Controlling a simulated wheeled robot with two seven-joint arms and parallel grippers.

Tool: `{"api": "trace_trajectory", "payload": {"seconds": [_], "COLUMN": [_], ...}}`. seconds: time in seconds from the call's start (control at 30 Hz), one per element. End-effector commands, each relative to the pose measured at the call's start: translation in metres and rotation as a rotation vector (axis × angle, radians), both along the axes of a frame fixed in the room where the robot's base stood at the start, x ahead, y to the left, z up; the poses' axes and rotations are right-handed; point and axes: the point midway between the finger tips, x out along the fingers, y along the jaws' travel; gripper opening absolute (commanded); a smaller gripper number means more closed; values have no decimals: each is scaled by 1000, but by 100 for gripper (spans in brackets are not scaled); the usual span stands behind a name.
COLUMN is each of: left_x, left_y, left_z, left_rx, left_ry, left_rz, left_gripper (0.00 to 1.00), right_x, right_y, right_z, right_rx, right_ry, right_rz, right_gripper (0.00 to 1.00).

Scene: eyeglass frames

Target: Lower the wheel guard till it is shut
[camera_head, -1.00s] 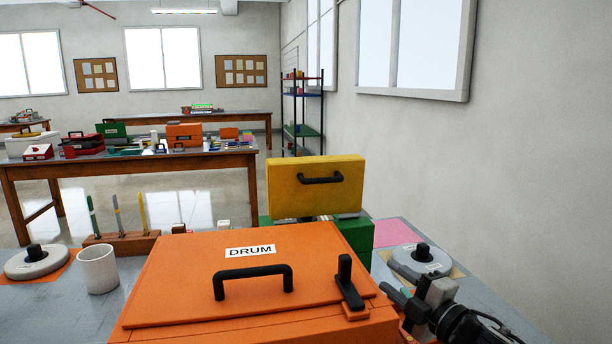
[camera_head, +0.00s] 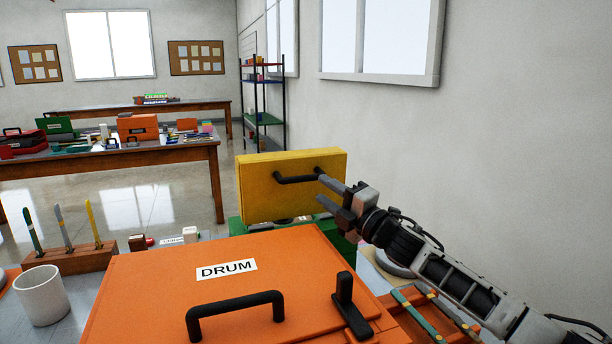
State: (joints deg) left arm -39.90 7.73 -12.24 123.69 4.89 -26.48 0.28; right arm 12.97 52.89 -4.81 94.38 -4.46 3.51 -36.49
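The yellow panel (camera_head: 262,205) with a black bar handle (camera_head: 296,178) stands raised, nearly upright, at the back of a green housing (camera_head: 238,228); I take it to be the wheel guard. Its face and handle are turned toward me. My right gripper (camera_head: 324,190) is at the panel's right side, fingers pointing left. The two fingers are apart with nothing seen between them. The upper fingertip overlaps the handle's right end in the picture; I cannot tell whether it touches. My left gripper is out of view. The orange lid hides most of the housing.
A closed orange box (camera_head: 136,295) labelled DRUM, with a black handle and upright latch, fills the foreground. A white mug (camera_head: 41,296) and a wooden rack (camera_head: 72,260) of tools stand at left. A wall is at right. My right forearm passes over the right-hand items.

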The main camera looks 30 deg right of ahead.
Motion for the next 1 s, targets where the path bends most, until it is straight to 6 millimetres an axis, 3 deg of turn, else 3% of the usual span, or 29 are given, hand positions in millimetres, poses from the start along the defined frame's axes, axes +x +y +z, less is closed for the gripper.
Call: {"api": "trace_trajectory", "payload": {"seconds": [0.2, 0.4, 0.83, 0.87, 1.0], "left_x": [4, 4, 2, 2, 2], "left_y": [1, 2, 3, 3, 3], "left_z": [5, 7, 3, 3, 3], "left_rx": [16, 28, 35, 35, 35], "left_ry": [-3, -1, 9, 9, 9], "left_rz": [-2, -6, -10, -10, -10], "left_gripper": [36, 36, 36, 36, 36], "right_x": [35, 58, 67, 67, 67], "right_y": [6, 10, 12, 12, 12], "right_z": [12, 16, 16, 16, 16], "right_rx": [2, 1, 0, 0, 0], "right_ry": [-3, -1, 0, 0, 0], "right_rz": [1, -1, 2, 2, 1], "right_gripper": [36, 36, 36, 33, 0]}}
